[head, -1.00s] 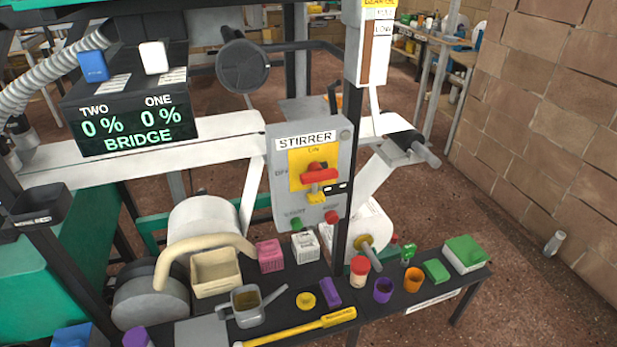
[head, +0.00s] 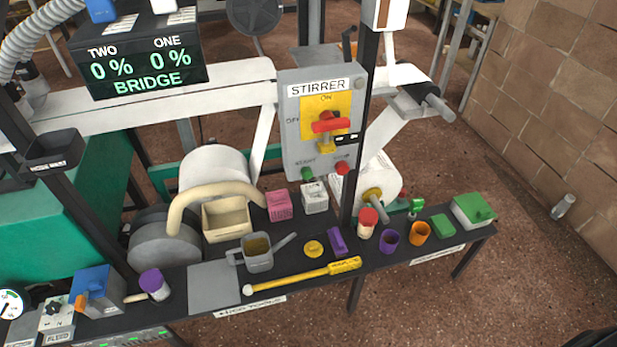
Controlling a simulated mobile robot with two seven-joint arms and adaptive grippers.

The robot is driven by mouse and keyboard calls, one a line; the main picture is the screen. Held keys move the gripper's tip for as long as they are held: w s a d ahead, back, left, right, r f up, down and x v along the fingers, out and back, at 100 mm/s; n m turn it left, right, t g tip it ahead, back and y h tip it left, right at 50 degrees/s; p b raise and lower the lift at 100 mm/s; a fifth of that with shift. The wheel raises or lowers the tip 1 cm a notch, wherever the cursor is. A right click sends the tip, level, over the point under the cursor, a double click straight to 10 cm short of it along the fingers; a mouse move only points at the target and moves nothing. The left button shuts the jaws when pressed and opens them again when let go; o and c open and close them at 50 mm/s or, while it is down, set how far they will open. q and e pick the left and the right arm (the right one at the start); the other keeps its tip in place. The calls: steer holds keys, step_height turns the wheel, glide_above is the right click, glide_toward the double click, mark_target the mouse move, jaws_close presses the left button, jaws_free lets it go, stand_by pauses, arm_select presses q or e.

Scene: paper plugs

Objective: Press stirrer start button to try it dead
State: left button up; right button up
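The grey stirrer box (head: 290,145), labelled STIRRER, stands upright in the middle of the head view. Its green start button (head: 307,173) is at the lower left of its face, under the START label. A red button (head: 342,168) sits to the right of it. Above them a red rotary handle (head: 331,122) lies across a yellow plate (head: 312,104) marked ON and OFF. A yellow item (head: 326,145) hangs below the handle, with a small black tag beside it. Neither gripper can be made out, and nothing touches the start button.
A dark bench (head: 385,262) runs in front of the box, holding cups, a grey jug (head: 258,252), a cream bin (head: 226,218) and a yellow-handled tool (head: 305,275). A dark post (head: 357,130) stands right beside the box. The bridge display (head: 150,68) reads 0% twice.

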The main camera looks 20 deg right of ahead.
jaws_close()
stand_by(1.0)
